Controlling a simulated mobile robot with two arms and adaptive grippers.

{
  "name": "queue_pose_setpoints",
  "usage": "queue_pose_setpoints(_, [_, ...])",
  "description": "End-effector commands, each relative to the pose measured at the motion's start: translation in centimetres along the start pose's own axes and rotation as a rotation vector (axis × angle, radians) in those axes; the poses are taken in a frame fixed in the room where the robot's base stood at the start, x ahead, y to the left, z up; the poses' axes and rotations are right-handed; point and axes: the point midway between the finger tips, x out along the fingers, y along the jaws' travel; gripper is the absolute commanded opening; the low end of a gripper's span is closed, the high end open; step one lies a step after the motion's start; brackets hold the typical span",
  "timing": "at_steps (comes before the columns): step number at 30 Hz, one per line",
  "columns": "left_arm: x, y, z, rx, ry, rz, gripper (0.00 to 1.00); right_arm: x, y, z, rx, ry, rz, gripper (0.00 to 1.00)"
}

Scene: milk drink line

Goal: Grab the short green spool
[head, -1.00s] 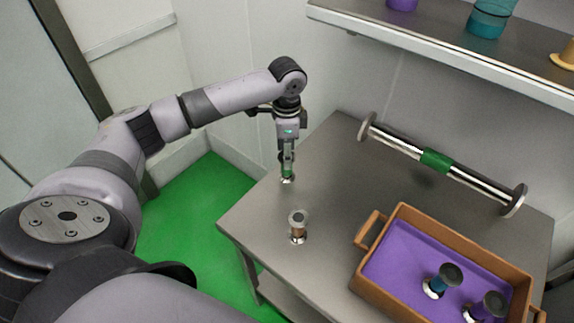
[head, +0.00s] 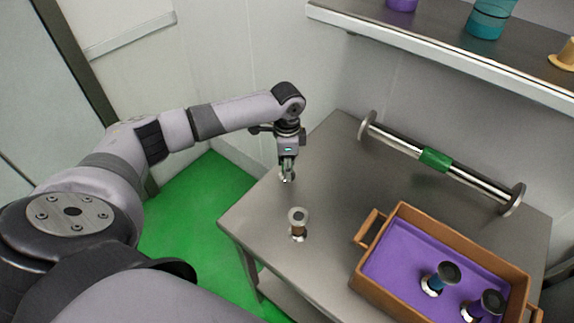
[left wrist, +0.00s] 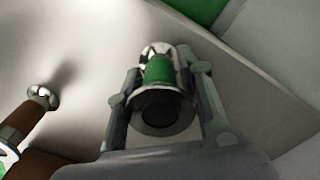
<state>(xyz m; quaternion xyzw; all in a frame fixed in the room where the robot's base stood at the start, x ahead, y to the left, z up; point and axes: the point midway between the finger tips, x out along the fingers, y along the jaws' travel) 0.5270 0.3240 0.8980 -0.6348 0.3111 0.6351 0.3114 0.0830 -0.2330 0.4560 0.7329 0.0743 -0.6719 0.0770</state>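The short green spool (left wrist: 159,70) stands upright on the table between the two fingers of my left gripper (left wrist: 160,66), as the left wrist view shows. The fingers are spread on either side of its green middle, and a small gap seems to remain at each side. In the head view my left gripper (head: 287,173) points down over the table's far left part and hides most of the spool; only its shiny base (head: 287,178) shows. My right gripper is in neither view.
A brown spool (head: 298,226) stands nearby on the steel table (head: 330,190). A long bar with a green middle (head: 436,160) lies at the back. A brown crate (head: 470,250) holds a blue spool (head: 439,280) and a purple spool (head: 485,305). A shelf (head: 450,60) hangs above.

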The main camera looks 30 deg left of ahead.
Motion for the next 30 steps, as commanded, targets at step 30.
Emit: queue_pose_setpoints(30, [-1.1, -0.1, -0.1, 0.000, 0.003, -0.002, 0.00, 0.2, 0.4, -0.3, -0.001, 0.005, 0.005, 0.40])
